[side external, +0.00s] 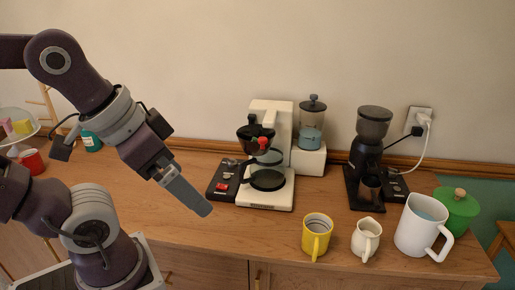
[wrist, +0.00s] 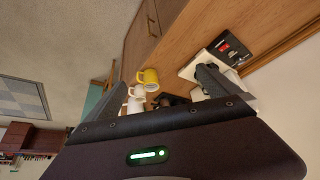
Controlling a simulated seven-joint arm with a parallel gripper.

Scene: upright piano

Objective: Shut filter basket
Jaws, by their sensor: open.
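The white coffee maker (side external: 278,120) stands on the wooden counter near the middle of the side external view. Its black filter basket (side external: 256,133) sticks out to the front left of the white tower, above the glass carafe (side external: 268,178). A small red part shows at the basket's front. My gripper (side external: 203,208) is to the left of the coffee maker and lower than the basket, pointing down and right, apart from everything. In the wrist view my gripper (wrist: 150,82) has its two fingers wide apart with nothing held. The coffee maker is partly hidden there behind one finger.
A yellow mug (side external: 316,238), a cream pitcher (side external: 366,240) and a large white mug (side external: 421,226) stand along the counter's front right. A black grinder (side external: 370,150) stands behind them. A black panel with a red switch (side external: 222,186) adjoins the coffee maker's left side.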

